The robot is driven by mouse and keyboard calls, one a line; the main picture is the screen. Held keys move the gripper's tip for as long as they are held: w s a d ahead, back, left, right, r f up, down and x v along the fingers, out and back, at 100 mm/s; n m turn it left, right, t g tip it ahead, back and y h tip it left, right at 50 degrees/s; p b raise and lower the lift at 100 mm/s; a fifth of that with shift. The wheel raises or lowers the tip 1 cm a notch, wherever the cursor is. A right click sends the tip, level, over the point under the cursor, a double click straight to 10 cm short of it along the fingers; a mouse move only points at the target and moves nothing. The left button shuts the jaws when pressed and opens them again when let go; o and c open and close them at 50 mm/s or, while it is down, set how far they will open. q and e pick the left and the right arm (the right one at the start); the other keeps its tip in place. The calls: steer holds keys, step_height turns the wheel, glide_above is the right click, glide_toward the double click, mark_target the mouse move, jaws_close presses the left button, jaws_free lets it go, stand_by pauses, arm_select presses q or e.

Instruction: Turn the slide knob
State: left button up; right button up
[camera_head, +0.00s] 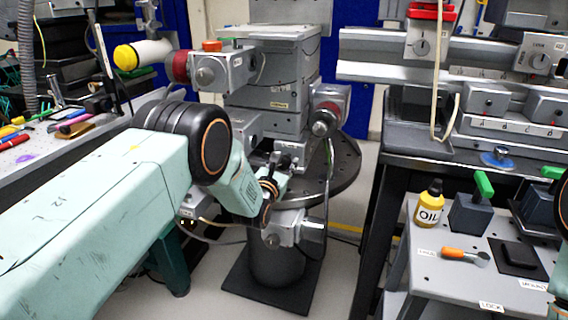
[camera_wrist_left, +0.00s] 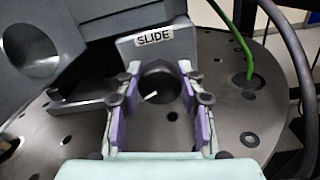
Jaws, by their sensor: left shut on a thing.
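The slide knob (camera_wrist_left: 158,84) is a dark round knob with a white pointer mark, below a grey block with a SLIDE label (camera_wrist_left: 154,37) in the left wrist view. My left gripper (camera_wrist_left: 152,100) has its two purple-padded fingers on either side of the knob and is shut on it. In the head view my left gripper (camera_head: 282,172) reaches in among the grey stage blocks of the column, and the knob is hidden there. My right gripper is out of the head view.
A round dark perforated plate (camera_head: 345,165) surrounds the stage column. A motor with a red ring (camera_head: 328,115) juts out just above my left gripper. A green cable (camera_wrist_left: 236,38) runs to the plate. A grey cart with an oil bottle (camera_head: 428,206) stands at right.

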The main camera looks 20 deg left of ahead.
arm_select(q)
steer(key=o, duration=1.2)
steer(key=shift+s, duration=0.1)
steer(key=s, duration=1.1)
steer(key=shift+s+a, duration=0.2)
steer(key=shift+s, duration=0.2)
